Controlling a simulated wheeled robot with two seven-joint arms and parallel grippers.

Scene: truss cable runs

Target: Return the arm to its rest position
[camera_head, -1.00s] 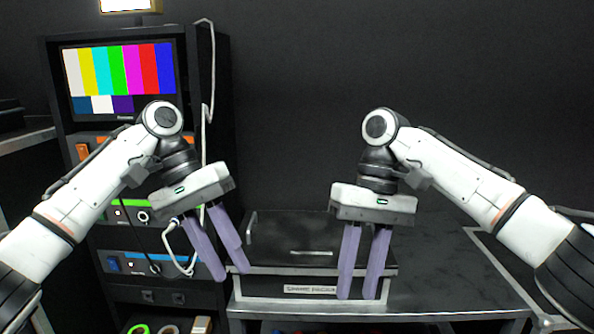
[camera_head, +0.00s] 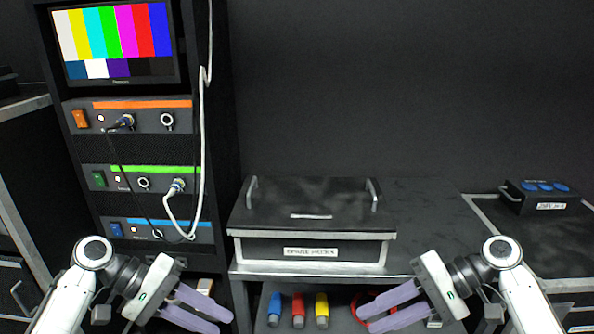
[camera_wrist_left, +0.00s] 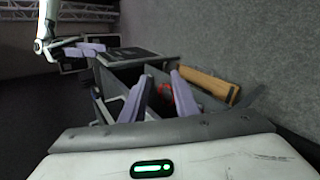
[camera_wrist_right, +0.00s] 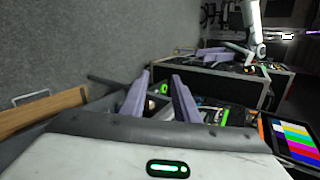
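My left gripper (camera_head: 224,323) is low at the lower left of the head view, its purple fingers pointing inward and down. The fingers are apart with nothing between them, as the left wrist view (camera_wrist_left: 160,82) also shows. My right gripper (camera_head: 365,321) mirrors it at the lower right, in front of the bench's lower shelf. Its fingers are also apart and empty, as in the right wrist view (camera_wrist_right: 160,82). Both arms are folded low, and the lower parts of both are cut off by the frame.
A case labelled spare parts (camera_head: 312,252) sits on the bench. Blue, red and yellow items (camera_head: 298,306) stand on the shelf below. An equipment rack (camera_head: 150,150) with a monitor (camera_head: 118,45) and a white cable (camera_head: 204,140) is at left. A blue-buttoned box (camera_head: 540,196) is at right.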

